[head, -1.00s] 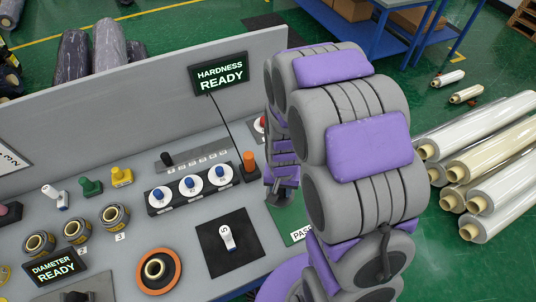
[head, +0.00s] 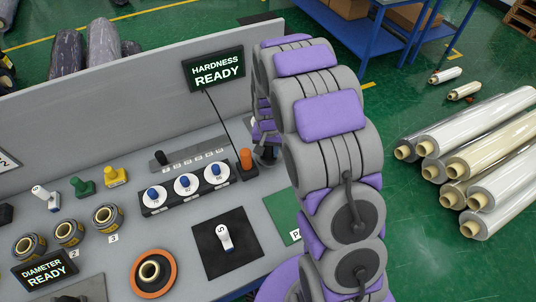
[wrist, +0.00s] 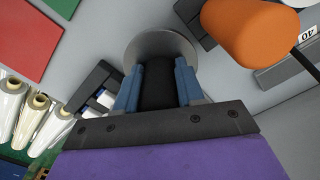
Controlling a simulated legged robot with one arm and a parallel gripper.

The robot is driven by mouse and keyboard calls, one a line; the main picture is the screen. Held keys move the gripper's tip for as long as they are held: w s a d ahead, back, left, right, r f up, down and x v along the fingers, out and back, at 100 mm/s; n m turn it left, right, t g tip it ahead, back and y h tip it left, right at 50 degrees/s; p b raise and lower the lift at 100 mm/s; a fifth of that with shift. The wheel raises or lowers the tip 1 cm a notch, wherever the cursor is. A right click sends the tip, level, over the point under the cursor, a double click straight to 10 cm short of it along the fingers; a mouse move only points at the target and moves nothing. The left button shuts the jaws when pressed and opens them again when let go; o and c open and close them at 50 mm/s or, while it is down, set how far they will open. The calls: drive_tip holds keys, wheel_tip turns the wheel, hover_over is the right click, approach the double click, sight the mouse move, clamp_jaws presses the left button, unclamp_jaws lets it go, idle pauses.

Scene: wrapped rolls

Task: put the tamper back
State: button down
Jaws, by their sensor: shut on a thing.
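The tamper, as I take it, is a black cylindrical handle (wrist: 156,92) with a wide grey round disc (wrist: 150,42) at its far end. My gripper (wrist: 157,85) is shut on the black handle, with a blue finger on each side. In the head view my gripper (head: 266,152) is partly hidden by my arm, just right of an orange-handled tool. Whether the disc touches the bench cannot be told.
The orange-handled tool (head: 246,158) stands close by, also large in the wrist view (wrist: 262,32). A block with blue knobs (head: 186,187) is left of it. A black pad (head: 205,262) holds a white tool (head: 225,238). A green mat (head: 284,219) lies nearer.

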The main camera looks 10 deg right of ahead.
sight(268, 153)
drive_tip(key=shift+w, duration=0.5)
drive_tip(key=shift+f+b, duration=0.65)
drive_tip(key=shift+f, duration=1.05)
drive_tip(key=shift+f, duration=0.1)
drive_tip(key=c, duration=0.7)
unclamp_jaws()
